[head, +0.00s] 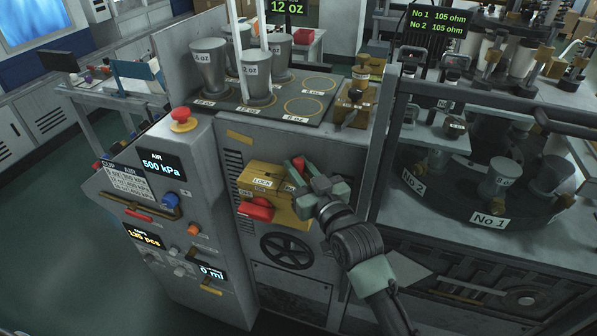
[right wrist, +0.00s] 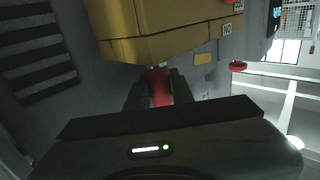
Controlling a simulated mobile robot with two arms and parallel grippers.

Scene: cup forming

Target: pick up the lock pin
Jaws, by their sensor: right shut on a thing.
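A yellow box marked LOCK (head: 262,184) sits on the front of the grey machine. A red pin (head: 298,162) shows at the right side of this box, beside my right gripper (head: 304,173). In the right wrist view the red pin (right wrist: 160,86) stands between the two dark fingers, and its far end meets the yellow box (right wrist: 165,42). My right gripper is shut on this red pin, taken to be the lock pin. Whether the pin is still seated in the box cannot be told. My left gripper is not in view.
Another red part (head: 257,210) sits at the box's lower left. A black handwheel (head: 287,250) is below. A control panel (head: 170,215) with a red stop button (head: 183,119) stands left. A grey post (head: 385,140) and a turntable (head: 455,195) are on the right.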

